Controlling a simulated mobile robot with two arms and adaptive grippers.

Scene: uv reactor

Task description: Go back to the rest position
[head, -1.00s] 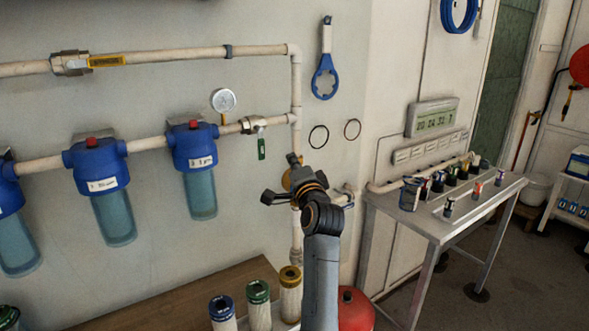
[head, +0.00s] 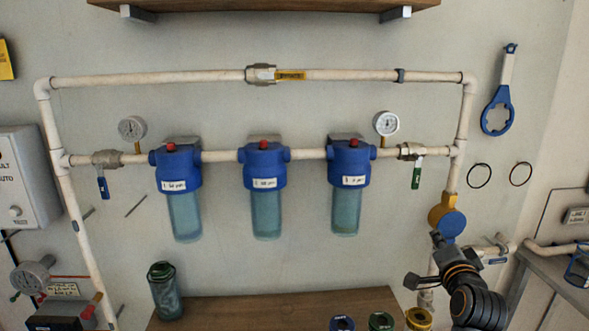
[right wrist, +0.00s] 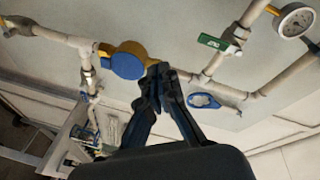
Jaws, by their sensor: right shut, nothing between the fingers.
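My right gripper (head: 437,240) is at the lower right of the head view, in front of the wall and just below the blue and yellow round fitting (head: 447,220) on the pipe. In the right wrist view its two dark fingers (right wrist: 158,72) come together at the tips, with nothing between them. The same fitting (right wrist: 128,60) shows just left of the fingertips there; I cannot tell the exact gap. My left gripper and arm are not in view.
Three blue filter housings (head: 264,168) hang on the wall pipe. A bench (head: 270,308) below holds a dark green canister (head: 165,290) and several capped cartridges (head: 381,322) near my arm. A metal table (head: 566,275) stands at right. A blue wrench (head: 497,116) hangs on the wall.

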